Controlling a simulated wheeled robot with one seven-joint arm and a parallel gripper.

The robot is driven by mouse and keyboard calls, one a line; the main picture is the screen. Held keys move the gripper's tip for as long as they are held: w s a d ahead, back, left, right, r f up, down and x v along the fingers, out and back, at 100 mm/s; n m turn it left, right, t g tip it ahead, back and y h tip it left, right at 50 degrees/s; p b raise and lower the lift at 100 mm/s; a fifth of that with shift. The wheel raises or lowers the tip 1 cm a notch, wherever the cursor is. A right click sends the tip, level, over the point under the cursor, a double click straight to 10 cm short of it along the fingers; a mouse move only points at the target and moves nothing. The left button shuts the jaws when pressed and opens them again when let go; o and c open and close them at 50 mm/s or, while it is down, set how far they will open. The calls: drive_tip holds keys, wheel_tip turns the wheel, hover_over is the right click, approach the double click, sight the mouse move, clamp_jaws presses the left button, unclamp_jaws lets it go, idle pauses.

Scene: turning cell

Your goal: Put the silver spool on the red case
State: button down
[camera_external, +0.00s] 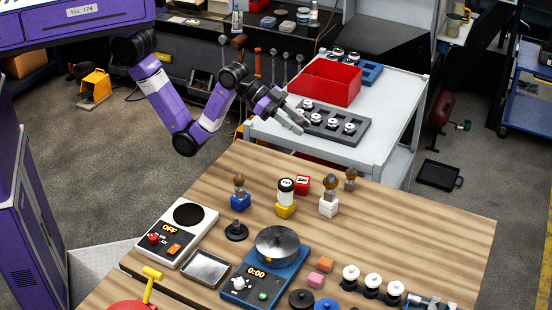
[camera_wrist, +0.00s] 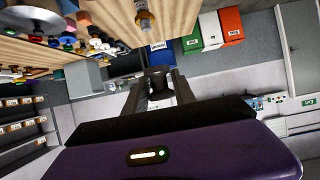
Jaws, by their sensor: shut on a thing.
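My gripper (camera_external: 297,121) is beside the left end of a grey tray on the white cart. In the wrist view my gripper (camera_wrist: 158,92) is shut on a small dark-looking piece (camera_wrist: 158,77); shadow hides whether it is the silver spool. Several spools with pale tops (camera_external: 332,123) stand in the grey tray (camera_external: 362,138). A red open box (camera_external: 326,82), which may be the red case, stands behind that tray on the cart. A small red block (camera_external: 302,184) with a white mark is on the wooden table.
The wooden table (camera_external: 440,222) holds a blue scale (camera_external: 240,291), a white switch box (camera_external: 188,255), coloured blocks and more pale spools (camera_external: 372,282). A blue tray (camera_external: 370,73) is behind the red box. The table's right part is bare. The cart (camera_external: 392,95) has bare space on its right.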

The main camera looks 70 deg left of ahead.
sight(302, 180)
drive_tip(key=w+a+f+n, duration=0.1)
drive_tip(key=f, duration=0.6)
drive_tip(key=w+a+f+n+t+y, duration=0.1)
drive_tip(key=f, duration=0.6)
drive_tip(key=w+f+t+y, duration=0.1)
drive_tip(key=f, duration=0.7)
drive_tip(key=shift+a+n, duration=0.4)
drive_tip(key=shift+f, duration=0.1)
drive_tip(key=c, duration=1)
unclamp_jaws()
drive_tip(key=shift+c, duration=0.2)
